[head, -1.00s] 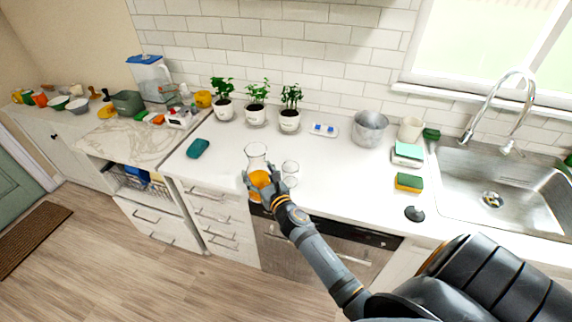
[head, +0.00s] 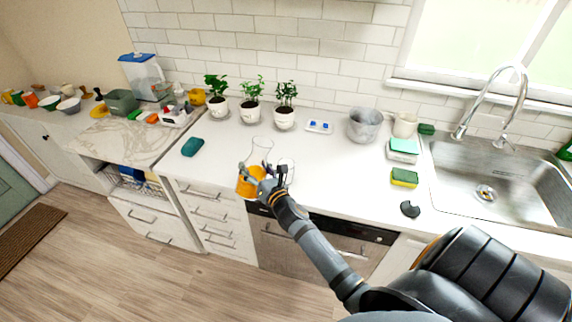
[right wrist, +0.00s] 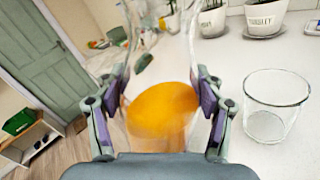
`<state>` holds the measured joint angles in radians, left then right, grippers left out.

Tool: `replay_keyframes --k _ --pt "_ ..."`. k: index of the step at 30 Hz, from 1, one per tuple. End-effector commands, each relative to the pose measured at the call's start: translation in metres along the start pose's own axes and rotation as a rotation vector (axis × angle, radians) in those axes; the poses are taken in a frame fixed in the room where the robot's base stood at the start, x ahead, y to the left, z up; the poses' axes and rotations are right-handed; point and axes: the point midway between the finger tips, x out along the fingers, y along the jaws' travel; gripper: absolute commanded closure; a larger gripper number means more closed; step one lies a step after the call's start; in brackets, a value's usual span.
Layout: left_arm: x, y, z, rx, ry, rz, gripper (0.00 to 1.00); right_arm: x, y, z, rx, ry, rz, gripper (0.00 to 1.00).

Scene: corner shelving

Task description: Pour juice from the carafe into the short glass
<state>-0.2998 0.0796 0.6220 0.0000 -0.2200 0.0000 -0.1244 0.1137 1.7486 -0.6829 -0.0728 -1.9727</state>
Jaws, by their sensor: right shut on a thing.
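The clear carafe (head: 259,153) holds orange juice (head: 246,187) in its lower part. My right gripper (head: 256,179) is shut on the carafe near the counter's front edge, and the carafe leans, its neck toward the upper right. In the right wrist view the gripper's fingers (right wrist: 164,98) press on both sides of the carafe, with the orange juice (right wrist: 162,108) between them. The short glass (right wrist: 275,106) stands to the right of the carafe and looks empty. In the head view the short glass (head: 288,169) is partly hidden behind my right gripper. My left gripper is not in view.
Three potted plants (head: 283,118) stand along the back wall. A teal cloth-like item (head: 192,147) lies to the left. A metal pot (head: 363,125), sponges (head: 404,177) and the sink (head: 490,175) are to the right. The counter behind the carafe is clear.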

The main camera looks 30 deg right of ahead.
Motion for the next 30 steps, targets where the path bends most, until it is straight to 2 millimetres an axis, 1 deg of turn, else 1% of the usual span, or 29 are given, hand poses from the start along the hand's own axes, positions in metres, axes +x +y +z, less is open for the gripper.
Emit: replay_keyframes --k 1,6,12,16,30 --pt "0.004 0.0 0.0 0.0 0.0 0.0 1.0 0.001 0.0 0.001 0.028 -0.005 0.004 0.94" --pt "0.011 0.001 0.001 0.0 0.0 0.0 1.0 0.001 -0.004 0.0 0.138 -0.005 0.005 0.94" --pt "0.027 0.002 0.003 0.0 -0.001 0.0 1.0 0.001 -0.011 -0.002 0.268 -0.005 0.006 0.94" --pt "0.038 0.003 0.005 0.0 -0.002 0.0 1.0 0.001 -0.011 -0.006 0.353 -0.006 0.006 0.94" --pt "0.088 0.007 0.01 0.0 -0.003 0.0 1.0 0.001 -0.009 -0.023 0.637 -0.006 0.008 0.94"
